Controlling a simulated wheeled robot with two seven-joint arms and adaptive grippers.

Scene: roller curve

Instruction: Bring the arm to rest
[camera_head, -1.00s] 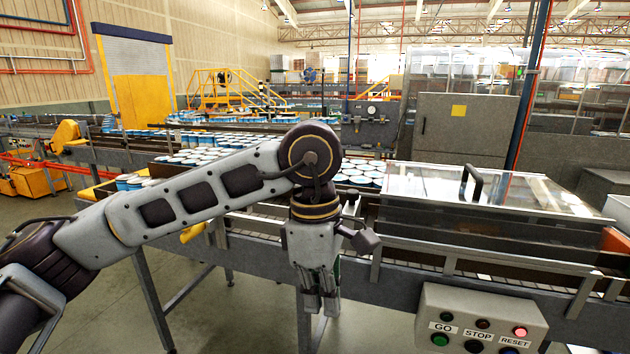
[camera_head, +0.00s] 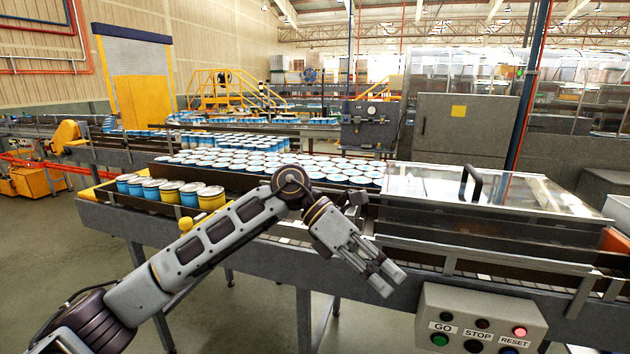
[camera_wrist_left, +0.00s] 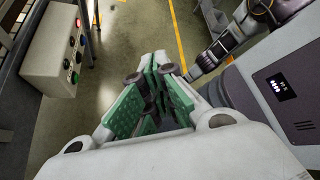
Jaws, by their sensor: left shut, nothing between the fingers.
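My left arm (camera_head: 215,240) comes in from the lower left, with its elbow bent up in front of the conveyor. My left gripper (camera_head: 388,280) is shut and empty, pointing down to the right, in front of the conveyor's near side and left of the control box. In the left wrist view the green-padded fingers (camera_wrist_left: 157,85) are together with nothing between them, above the floor. My right gripper does not show in the head view.
A control box (camera_head: 480,318) with GO, STOP and RESET buttons hangs on the conveyor's front; it also shows in the left wrist view (camera_wrist_left: 56,50). Several cans (camera_head: 172,192) stand on the conveyor (camera_head: 265,238). A clear-lidded cover (camera_head: 500,190) is at right. Floor (camera_head: 60,260) at left is free.

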